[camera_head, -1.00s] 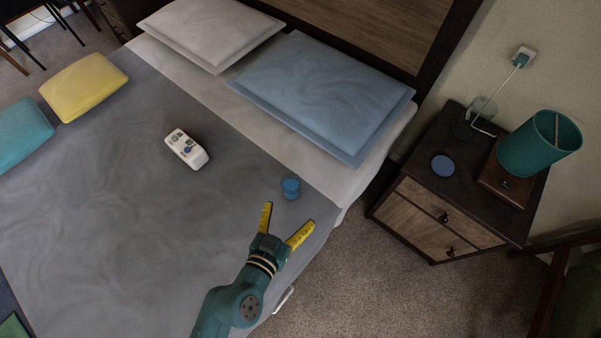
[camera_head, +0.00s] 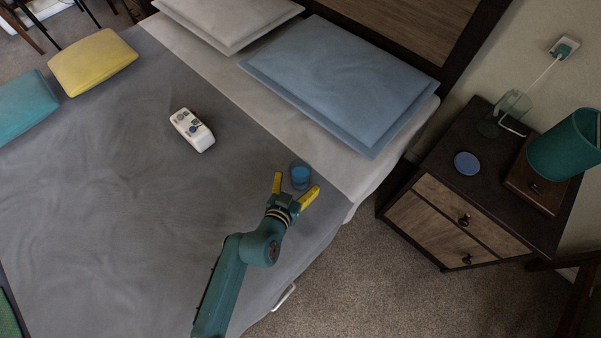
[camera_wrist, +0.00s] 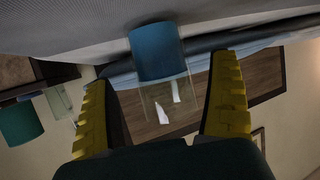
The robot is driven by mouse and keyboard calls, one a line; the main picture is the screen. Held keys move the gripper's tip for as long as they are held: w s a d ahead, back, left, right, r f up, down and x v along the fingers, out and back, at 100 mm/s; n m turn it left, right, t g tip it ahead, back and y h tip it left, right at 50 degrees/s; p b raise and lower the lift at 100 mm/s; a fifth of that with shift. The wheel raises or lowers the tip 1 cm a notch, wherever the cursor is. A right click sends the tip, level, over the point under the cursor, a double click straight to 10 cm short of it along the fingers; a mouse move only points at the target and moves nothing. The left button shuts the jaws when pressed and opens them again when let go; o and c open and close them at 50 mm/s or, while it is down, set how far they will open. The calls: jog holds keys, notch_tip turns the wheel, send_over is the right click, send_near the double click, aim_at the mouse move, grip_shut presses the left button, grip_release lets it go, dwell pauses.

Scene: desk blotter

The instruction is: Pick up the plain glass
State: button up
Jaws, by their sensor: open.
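A plain, handleless glass (camera_head: 300,172), clear above and blue in its lower part, stands upright on the grey bed cover. In the wrist view, which is upside down, the glass (camera_wrist: 160,55) is centred in the gap between the fingers, with its clear part lower in the picture. My gripper (camera_head: 297,184) is open, its yellow fingers spread and empty. Its tips are at the near side of the glass, one to each side in the picture. Neither finger clearly touches it; the exact depth is hard to tell. The wrist view shows both fingers (camera_wrist: 162,72).
A white device with buttons (camera_head: 192,130) lies on the bed, left of the glass. A blue pillow (camera_head: 340,80) lies behind. On the nightstand (camera_head: 440,185) are a clear glass with a handle (camera_head: 505,115), a blue disc (camera_head: 467,163) and a teal lamp (camera_head: 565,145).

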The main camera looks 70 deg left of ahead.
aim_at(297, 183)
jog(key=x, duration=0.3)
jog(key=shift+w+a+f, duration=0.1)
jog(key=shift+a, duration=0.15)
jog(key=shift+d, duration=0.15)
jog(key=c, duration=1.2)
jog(key=shift+c, duration=0.8)
